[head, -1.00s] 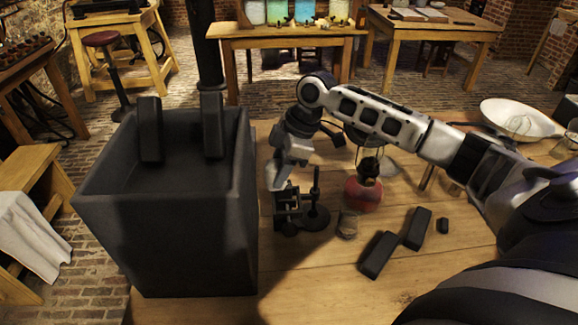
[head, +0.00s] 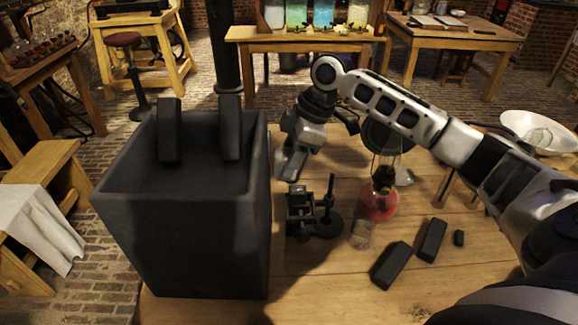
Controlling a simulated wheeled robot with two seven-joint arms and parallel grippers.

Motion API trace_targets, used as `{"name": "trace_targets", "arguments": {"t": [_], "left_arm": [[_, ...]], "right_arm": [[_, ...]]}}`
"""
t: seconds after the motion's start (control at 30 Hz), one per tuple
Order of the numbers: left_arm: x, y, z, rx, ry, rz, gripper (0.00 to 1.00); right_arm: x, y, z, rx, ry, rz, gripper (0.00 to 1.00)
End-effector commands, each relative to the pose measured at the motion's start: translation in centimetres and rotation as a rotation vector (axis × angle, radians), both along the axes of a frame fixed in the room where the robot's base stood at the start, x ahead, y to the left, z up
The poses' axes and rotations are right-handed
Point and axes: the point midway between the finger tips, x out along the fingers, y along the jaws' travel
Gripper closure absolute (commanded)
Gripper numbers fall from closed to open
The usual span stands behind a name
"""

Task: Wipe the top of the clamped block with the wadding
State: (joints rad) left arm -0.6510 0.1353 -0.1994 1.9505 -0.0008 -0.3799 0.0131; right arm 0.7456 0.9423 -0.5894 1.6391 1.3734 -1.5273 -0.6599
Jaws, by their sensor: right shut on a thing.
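The clamped block (head: 298,191) is a small dark piece at the top of a black clamp (head: 300,222) on the wooden table, just right of the big dark tank. My right gripper (head: 288,167) is above and slightly left of the clamp, tilted down, with a visible gap to the block. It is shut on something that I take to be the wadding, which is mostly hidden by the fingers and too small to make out. My left gripper is not in view.
The deep dark tank (head: 190,245) stands close on the left. A red-bottomed glass flask (head: 376,204) and a small glass (head: 362,233) stand right of the clamp. Black bars (head: 391,266) lie in front. A white bowl (head: 535,128) is far right.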

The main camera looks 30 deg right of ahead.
Motion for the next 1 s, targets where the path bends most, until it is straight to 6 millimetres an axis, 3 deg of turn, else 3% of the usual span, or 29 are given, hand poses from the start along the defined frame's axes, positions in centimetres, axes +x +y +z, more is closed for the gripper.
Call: {"name": "trace_targets", "arguments": {"t": [0.13, 0.53, 0.83, 1.0], "left_arm": [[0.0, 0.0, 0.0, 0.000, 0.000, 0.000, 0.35], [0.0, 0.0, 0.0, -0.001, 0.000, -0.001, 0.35], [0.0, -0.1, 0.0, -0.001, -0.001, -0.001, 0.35], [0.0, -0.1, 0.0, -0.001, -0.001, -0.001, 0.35]], "right_arm": [[0.0, 0.0, 1.0, -0.001, -0.002, 0.000, 0.78], [0.0, -0.1, 1.4, -0.001, -0.002, -0.001, 0.78], [0.0, 0.0, 3.8, -0.001, -0.003, 0.000, 0.78], [0.0, 0.0, 4.2, -0.001, -0.002, -0.001, 0.78]]}}
